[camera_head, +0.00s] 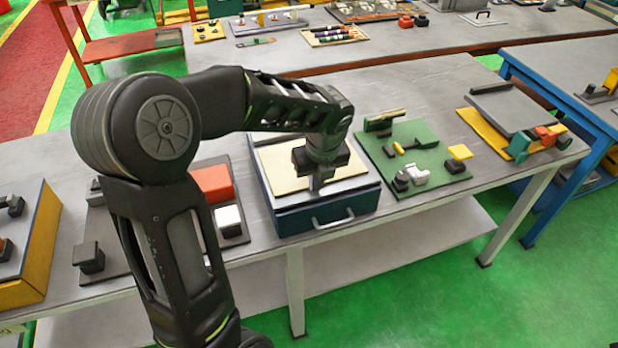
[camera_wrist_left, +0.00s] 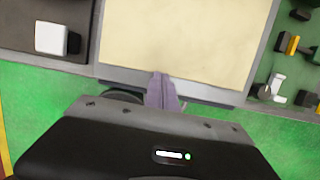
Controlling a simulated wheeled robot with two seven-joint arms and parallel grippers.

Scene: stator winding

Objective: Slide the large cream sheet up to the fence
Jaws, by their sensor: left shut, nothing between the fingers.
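The large cream sheet (camera_head: 281,162) lies flat on top of a dark blue box with a drawer handle, on the grey table. In the left wrist view the cream sheet (camera_wrist_left: 180,40) fills the upper middle. My left gripper (camera_head: 316,188) points down over the sheet's near part, its fingers shut and empty. The fingers show together in the left wrist view (camera_wrist_left: 162,90), overlapping the sheet's near edge; I cannot tell whether they touch it. My arm hides part of the sheet's far side, and I cannot make out the fence clearly. My right gripper is not in view.
The blue box (camera_head: 330,219) has a pale rim around the sheet. A green mat (camera_head: 432,161) with small parts lies to its right. A red block (camera_head: 213,183) and a white block (camera_head: 229,220) stand to its left. A grey plate on a yellow board (camera_head: 475,122) is further right.

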